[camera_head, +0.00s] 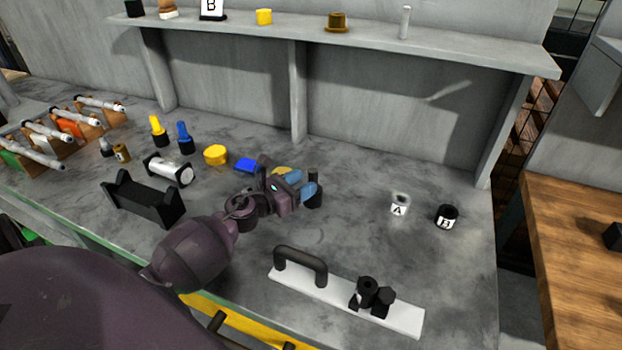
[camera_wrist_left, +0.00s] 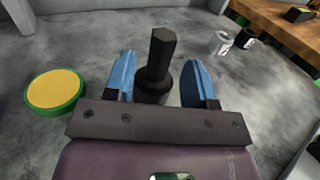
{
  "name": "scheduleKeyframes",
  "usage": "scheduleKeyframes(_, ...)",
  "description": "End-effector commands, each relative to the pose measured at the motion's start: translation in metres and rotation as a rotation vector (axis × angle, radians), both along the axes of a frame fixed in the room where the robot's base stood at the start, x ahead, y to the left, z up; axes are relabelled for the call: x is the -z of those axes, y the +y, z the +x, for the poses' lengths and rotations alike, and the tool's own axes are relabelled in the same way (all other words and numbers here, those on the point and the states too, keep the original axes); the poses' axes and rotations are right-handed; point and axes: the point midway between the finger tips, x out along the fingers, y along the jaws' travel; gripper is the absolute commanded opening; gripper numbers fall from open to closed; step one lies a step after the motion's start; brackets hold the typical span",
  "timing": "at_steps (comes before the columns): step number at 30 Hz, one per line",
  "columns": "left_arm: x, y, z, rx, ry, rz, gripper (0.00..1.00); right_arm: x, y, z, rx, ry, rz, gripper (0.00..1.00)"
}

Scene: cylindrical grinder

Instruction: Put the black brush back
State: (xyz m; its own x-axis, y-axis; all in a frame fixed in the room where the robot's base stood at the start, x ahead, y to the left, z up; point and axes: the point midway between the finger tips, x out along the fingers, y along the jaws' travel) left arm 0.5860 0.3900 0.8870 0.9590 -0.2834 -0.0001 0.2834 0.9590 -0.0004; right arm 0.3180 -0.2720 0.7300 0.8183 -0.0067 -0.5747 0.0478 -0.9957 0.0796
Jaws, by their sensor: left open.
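The black brush (camera_wrist_left: 161,58) stands upright on the grey bench in the left wrist view, with a narrow angular handle on a wider round base. My left gripper (camera_head: 299,184) is open, with its blue fingers on either side of the brush. Gaps show between the brush and both fingers in the left wrist view. In the head view the brush (camera_head: 316,200) is mostly hidden behind the fingers. A yellow brush (camera_head: 157,130) and a blue brush (camera_head: 184,138) with black bases stand farther left. My right gripper is not in view.
White jar A (camera_head: 399,205) and black jar B (camera_head: 447,217) stand to the right. A white plate (camera_head: 345,301) with a black handle lies in front. A green-rimmed yellow disc (camera_wrist_left: 55,91) is left of the gripper. A shelf (camera_head: 350,38) runs along the back.

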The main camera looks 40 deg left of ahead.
Motion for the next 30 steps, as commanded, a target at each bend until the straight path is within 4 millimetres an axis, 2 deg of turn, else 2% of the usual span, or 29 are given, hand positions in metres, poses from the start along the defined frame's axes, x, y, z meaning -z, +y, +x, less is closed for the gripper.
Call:
scheduleKeyframes(6, 0.002, 0.012, -0.041, -0.001, 0.002, 0.0, 0.5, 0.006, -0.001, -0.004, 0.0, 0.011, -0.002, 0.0)
scheduleKeyframes(13, 0.001, 0.021, -0.07, -0.001, 0.001, -0.001, 0.5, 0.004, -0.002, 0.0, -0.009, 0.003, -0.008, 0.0)
scheduleKeyframes(18, 0.0, 0.024, -0.08, 0.001, 0.0, 0.0, 0.5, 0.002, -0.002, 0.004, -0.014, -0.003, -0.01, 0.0)
scheduleKeyframes(30, 0.0, 0.024, -0.081, 0.001, -0.001, 0.001, 0.5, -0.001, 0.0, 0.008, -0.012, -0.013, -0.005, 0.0)
